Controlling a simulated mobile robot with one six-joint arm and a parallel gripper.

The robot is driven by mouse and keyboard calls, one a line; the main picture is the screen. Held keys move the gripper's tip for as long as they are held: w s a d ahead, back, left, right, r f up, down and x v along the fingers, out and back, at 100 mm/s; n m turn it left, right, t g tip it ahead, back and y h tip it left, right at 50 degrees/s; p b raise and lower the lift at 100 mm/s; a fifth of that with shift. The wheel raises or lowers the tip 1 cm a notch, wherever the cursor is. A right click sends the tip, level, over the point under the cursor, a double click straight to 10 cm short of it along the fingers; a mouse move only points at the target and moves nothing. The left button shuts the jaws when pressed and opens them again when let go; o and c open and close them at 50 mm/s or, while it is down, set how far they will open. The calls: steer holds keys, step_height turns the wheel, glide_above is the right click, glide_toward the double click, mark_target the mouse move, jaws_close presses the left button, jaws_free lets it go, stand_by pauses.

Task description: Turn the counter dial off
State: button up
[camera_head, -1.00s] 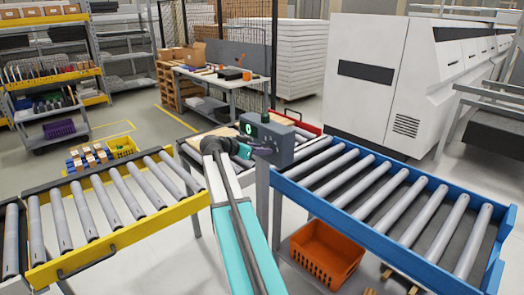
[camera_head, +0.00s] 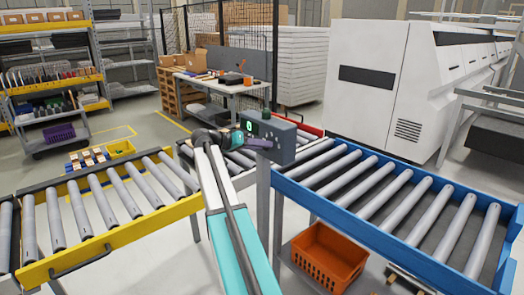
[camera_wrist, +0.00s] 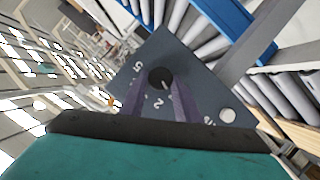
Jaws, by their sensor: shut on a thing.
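The round black dial (camera_wrist: 160,77) shows there, with a pale pointer line. My gripper (camera_wrist: 163,95) has its two purple fingers shut on the dial, one on each side. In the head view my gripper (camera_head: 250,143) reaches the box from the left, and the dial is hidden there.
A blue-framed roller conveyor (camera_head: 390,205) lies to the right and a yellow-framed one (camera_head: 110,238) to the left. An orange crate (camera_head: 327,255) is below the blue conveyor. A white round button (camera_wrist: 227,115) is on the box face near my gripper.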

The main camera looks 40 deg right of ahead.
steer(key=shift+n+g, duration=0.3)
steer(key=shift+n, duration=0.1)
steer(key=o, duration=1)
steer(key=shift+w+a, duration=0.1)
steer(key=b+v, duration=0.4)
steer(key=v, duration=0.9)
steer(key=shift+w+a+r, duration=0.1)
steer(key=shift+a, duration=0.25)
